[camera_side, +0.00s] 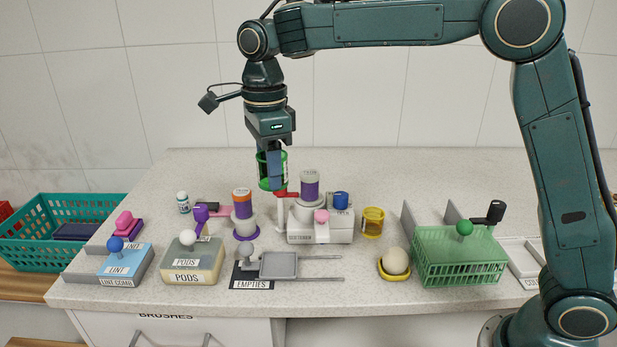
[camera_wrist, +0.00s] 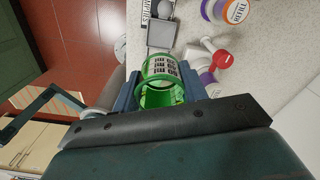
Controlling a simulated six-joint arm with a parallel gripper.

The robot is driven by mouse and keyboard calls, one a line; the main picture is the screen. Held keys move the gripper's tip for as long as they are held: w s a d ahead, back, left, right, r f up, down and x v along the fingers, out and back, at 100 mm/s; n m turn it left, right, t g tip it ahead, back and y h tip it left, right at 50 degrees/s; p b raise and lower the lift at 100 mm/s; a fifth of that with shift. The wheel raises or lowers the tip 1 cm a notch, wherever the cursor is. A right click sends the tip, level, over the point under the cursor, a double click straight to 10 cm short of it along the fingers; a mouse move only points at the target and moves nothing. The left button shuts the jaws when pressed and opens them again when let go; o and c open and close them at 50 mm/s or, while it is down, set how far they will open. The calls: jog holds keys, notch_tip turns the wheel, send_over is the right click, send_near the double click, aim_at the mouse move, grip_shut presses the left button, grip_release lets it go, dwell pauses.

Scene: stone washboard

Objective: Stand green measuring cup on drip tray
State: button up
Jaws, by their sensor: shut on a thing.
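The green measuring cup (camera_side: 264,172) is held between the fingers of my gripper (camera_side: 274,182), high above the counter and roughly upright. In the wrist view the green cup (camera_wrist: 158,95) shows its round rim and a white panel with dark markings, with a blue-grey finger on each side. My gripper is shut on it. A flat grey square tray (camera_side: 278,265), which looks like the drip tray, lies on the counter at the front, below the cup in the side view. It also shows in the wrist view (camera_wrist: 162,33) and its top looks bare.
A black EMPTIES plate (camera_side: 252,283) with a grey knob adjoins the tray. A white dispenser block (camera_side: 320,232) with a purple-banded canister and red-handled part stands behind it. A PODS box (camera_side: 193,262), yellow cup (camera_side: 373,222), egg-like ball (camera_side: 396,261) and green basket (camera_side: 458,262) stand around.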

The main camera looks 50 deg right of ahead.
notch_tip(320, 180, down, 14)
jog(key=shift+r, duration=0.25)
jog(key=shift+f, duration=0.2)
jog(key=shift+f, duration=2.75)
jog(key=o, duration=1)
jog(key=shift+r, duration=0.1)
